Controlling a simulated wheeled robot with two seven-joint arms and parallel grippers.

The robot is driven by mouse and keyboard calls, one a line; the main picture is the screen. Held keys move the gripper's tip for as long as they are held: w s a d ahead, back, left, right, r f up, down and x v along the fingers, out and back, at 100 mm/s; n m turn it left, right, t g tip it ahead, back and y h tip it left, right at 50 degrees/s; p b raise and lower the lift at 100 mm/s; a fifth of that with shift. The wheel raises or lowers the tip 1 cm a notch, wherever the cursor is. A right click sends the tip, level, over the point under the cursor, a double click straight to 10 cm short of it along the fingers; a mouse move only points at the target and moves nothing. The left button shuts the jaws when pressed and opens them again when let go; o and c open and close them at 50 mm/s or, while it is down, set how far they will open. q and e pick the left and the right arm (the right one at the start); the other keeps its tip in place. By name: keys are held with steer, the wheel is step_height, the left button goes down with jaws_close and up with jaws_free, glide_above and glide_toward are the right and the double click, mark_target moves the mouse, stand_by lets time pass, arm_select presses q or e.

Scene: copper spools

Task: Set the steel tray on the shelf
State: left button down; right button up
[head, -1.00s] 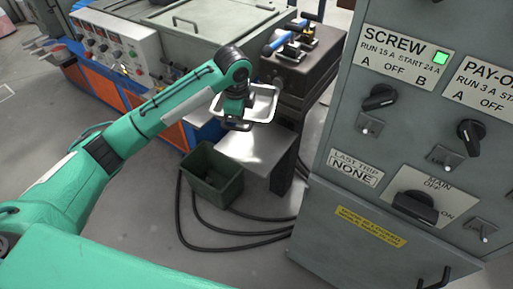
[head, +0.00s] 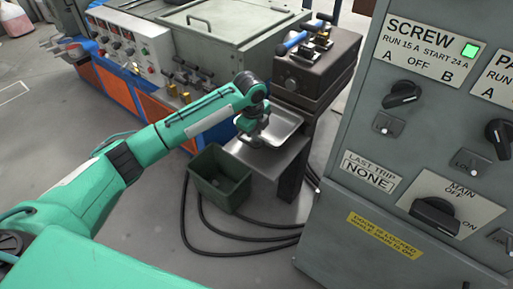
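The steel tray (head: 286,124) is a shallow, shiny rectangular pan with a raised rim. It lies level at the back of the grey metal shelf (head: 262,163), and looks to be on it or just above it; I cannot tell if they touch all along. My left gripper (head: 254,140) is at the left side of the tray, pointing down. Its fingers are small and dark against the rim, so their opening does not show clearly. My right gripper is out of view.
A dark green bin (head: 219,178) stands on the floor at the shelf's left. Black cables (head: 215,240) loop in front. A grey control cabinet (head: 345,225) stands close on the right. A dark box with a blue handle (head: 305,68) stands behind the tray.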

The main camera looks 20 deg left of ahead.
mark_target(257, 153)
arm_select(q)
steer(key=shift+f, duration=0.95)
step_height(257, 153, down, 4)
steer(key=shift+f, duration=0.1)
steer(key=shift+f+b, duration=0.3)
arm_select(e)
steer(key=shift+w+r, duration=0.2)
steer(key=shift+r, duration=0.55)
arm_select(q)
steer(key=c, duration=1.8)
jaws_free()
steer(key=shift+f, duration=0.1)
steer(key=shift+o, duration=0.6)
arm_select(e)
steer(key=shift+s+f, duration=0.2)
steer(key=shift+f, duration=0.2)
